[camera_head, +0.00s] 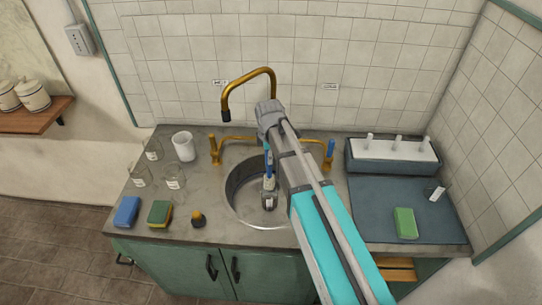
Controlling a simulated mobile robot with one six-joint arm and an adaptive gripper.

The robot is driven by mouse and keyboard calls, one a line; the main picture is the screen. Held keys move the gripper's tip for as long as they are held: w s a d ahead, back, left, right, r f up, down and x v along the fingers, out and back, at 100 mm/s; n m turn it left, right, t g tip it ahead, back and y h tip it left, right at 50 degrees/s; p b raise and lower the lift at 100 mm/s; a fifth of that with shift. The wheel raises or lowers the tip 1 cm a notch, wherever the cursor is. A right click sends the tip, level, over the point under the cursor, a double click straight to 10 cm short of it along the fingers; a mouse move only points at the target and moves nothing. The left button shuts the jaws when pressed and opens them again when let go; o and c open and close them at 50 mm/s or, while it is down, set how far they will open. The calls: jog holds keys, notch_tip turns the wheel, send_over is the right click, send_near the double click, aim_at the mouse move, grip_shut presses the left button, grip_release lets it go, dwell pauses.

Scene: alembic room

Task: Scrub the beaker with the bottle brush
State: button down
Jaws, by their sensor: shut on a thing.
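My gripper (269,201) points down into the round sink basin (236,188), below my wrist. Clear glass beakers stand on the counter at the left: one at the back (153,150), one at the left (140,176) and one nearer the sink (173,178). They have small white labels. A white beaker-like cup (183,146) stands upright behind them. My gripper is apart from all of these.
A brass faucet (248,78) arches behind the sink, with a brass tap (215,150) at its left. Sponges (127,212) (160,213) and a small dark, orange-topped item (198,218) lie along the front left. A blue mat (370,205), green sponge (404,222) and rack (393,155) fill the right.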

jog(key=shift+r+p, duration=2.05)
notch_tip(320, 180, down, 3)
jog(key=b, duration=0.3)
jog(key=shift+w+r, duration=0.1)
